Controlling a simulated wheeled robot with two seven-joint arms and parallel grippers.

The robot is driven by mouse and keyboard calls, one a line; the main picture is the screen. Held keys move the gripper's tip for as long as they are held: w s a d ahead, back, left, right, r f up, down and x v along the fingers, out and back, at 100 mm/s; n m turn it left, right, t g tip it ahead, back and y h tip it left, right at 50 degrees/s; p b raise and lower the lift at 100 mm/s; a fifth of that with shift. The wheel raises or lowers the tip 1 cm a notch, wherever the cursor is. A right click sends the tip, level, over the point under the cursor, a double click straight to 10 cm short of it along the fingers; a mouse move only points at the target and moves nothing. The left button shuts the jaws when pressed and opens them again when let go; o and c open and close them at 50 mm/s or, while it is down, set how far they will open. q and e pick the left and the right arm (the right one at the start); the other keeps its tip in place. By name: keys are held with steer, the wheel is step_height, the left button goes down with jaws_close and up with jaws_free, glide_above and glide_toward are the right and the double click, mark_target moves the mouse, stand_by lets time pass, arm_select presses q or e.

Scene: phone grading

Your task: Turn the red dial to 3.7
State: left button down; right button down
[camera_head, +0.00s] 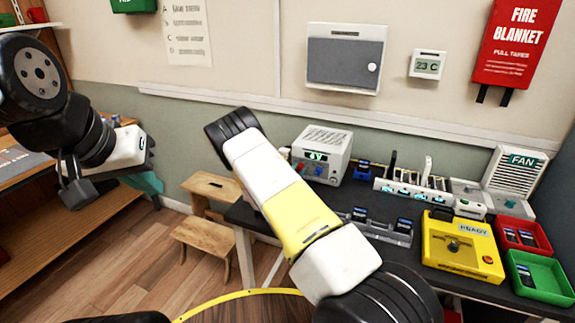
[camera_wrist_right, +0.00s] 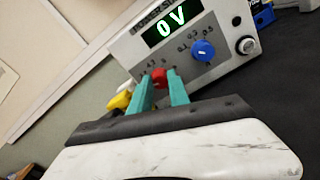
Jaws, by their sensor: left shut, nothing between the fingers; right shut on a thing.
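The power supply (camera_head: 323,142) is a white box with a green-lit display at the back of the dark bench. In the right wrist view its display (camera_wrist_right: 169,24) reads 0 V. The red dial (camera_wrist_right: 159,75) is on its front panel, left of a blue dial (camera_wrist_right: 203,50). My right gripper (camera_wrist_right: 161,84) is shut on the red dial, with a teal finger on each side. The dial's pointer and some scale marks are hidden. In the head view my right arm hides most of that gripper. My left gripper (camera_head: 148,183) is shut and empty, at the left.
The yellow READY box (camera_head: 435,260), red tray (camera_head: 540,250) and green tray (camera_head: 560,289) stand on the bench at right. A phone rack (camera_head: 372,229) is nearer the middle. A wooden step stool (camera_head: 200,240) stands on the floor left of the bench.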

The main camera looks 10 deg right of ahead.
steer(key=shift+m, duration=2.2)
steer(key=c, duration=1.3)
jaws_free()
steer(key=shift+o, duration=0.2)
steer(key=v, duration=0.8)
